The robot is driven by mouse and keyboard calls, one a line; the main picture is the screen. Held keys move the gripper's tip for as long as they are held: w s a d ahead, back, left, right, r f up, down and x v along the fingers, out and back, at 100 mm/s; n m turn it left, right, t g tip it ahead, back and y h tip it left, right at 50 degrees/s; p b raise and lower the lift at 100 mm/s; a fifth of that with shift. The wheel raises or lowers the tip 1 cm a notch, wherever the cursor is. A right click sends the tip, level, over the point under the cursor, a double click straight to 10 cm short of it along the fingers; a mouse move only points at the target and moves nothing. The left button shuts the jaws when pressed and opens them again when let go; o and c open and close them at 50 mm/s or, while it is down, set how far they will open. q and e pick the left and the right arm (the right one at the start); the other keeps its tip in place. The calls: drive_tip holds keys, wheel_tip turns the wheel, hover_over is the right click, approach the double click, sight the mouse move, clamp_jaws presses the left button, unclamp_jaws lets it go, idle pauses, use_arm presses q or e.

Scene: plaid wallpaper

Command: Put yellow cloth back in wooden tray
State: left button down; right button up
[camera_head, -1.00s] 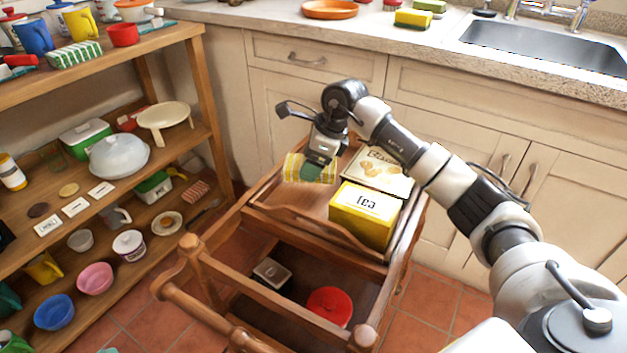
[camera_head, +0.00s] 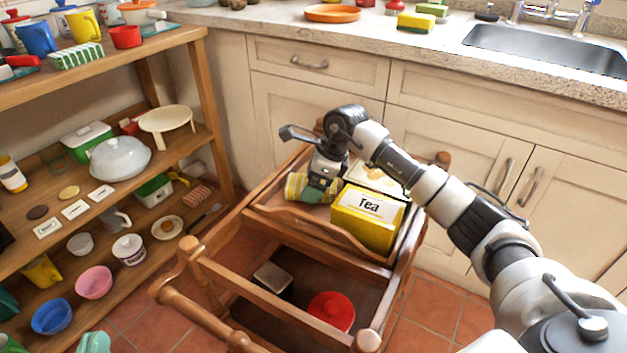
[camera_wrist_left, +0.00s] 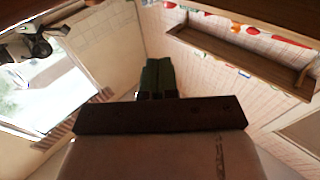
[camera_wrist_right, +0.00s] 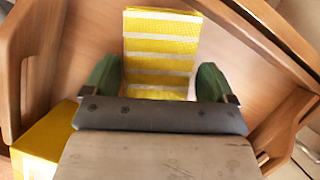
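The yellow cloth (camera_head: 296,186), striped yellow and white, lies in the wooden tray (camera_head: 262,200) on top of the wooden cart. It also shows in the right wrist view (camera_wrist_right: 160,50). My right gripper (camera_head: 315,193), on the arm entering from the right, points down at the cloth. In the right wrist view its green fingers (camera_wrist_right: 156,82) are apart, one on each side of the cloth; whether they touch it is unclear. My left gripper (camera_wrist_left: 157,75) has its fingers together, with nothing visible between them, against the wall and ceiling.
A yellow Tea tin (camera_head: 366,222) stands right of the cloth, with a lighter box (camera_head: 375,178) behind it. The cart's lower level holds a red lidded pot (camera_head: 332,310) and a dark tin (camera_head: 272,280). Shelves with dishes (camera_head: 120,158) stand left; counter and cabinets are behind.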

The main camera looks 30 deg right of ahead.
drive_tip(key=shift+o, duration=0.5)
drive_tip(key=shift+r, duration=0.2)
use_arm(q)
drive_tip(key=s+a+f+g+y+p, duration=0.2)
drive_tip(key=s+f+g+p, duration=0.1)
drive_tip(key=f+g, duration=0.4)
drive_tip(key=shift+s+a+f+g, duration=0.2)
drive_tip(key=shift+s+f+g, duration=0.15)
drive_tip(key=shift+f, duration=0.2)
use_arm(e)
drive_tip(key=v, duration=1.2)
drive_tip(key=shift+f, duration=0.1)
